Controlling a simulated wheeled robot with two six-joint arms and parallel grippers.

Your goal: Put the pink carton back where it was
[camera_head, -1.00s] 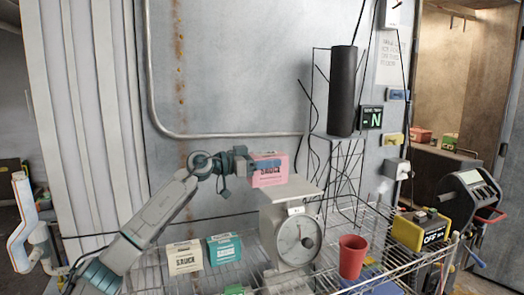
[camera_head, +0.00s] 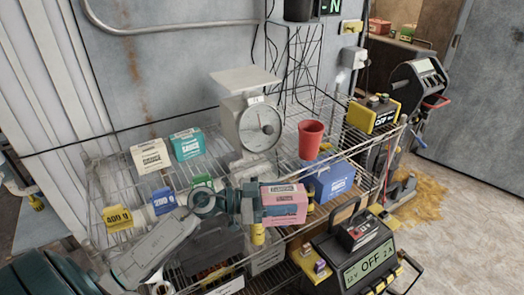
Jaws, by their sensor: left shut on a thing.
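The pink carton (camera_head: 285,205) is held in my left gripper (camera_head: 257,204), whose jaws are shut on its left end. The carton appears level, in front of the wire shelf (camera_head: 120,190) near its front edge; I cannot tell whether it touches anything below. A cream carton (camera_head: 151,157) and a teal carton (camera_head: 188,144) stand side by side on the shelf at the left. The dial scale (camera_head: 250,125) stands behind the held carton with its platform (camera_head: 243,79) empty. My right gripper is not in view.
A yellow 400 g tag (camera_head: 118,219), a blue 200 g tag (camera_head: 164,201) and a green item (camera_head: 203,183) sit along the shelf front. A red cup (camera_head: 311,140) and a blue box (camera_head: 333,181) stand right. A charger (camera_head: 365,260) stands lower right.

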